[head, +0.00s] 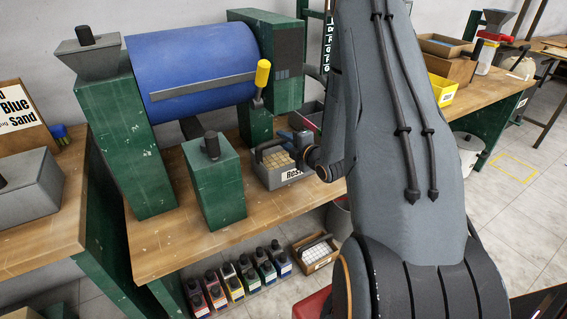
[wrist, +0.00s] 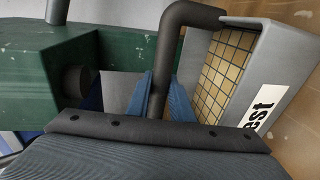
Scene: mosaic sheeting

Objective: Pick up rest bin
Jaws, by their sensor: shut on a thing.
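The rest bin (head: 268,176) is a grey box with a white label and yellowish square tiles inside. It sits on the wooden workbench, to the right of a green block. In the wrist view the bin (wrist: 283,75) fills the right side, with its dark round handle (wrist: 164,75) arching up from it. My gripper (head: 292,140) is at the bin's handle in the head view. In the wrist view the blue fingers of my gripper (wrist: 160,95) are closed around the upright part of the handle. The far part of the bin is partly hidden by my arm.
A blue drum (head: 190,68) on green supports stands behind the bin, with a yellow-handled lever (head: 262,75) near it. A green block (head: 213,182) stands close on the left. Bottles (head: 240,278) and a tile tray (head: 315,252) sit below the bench (head: 160,248).

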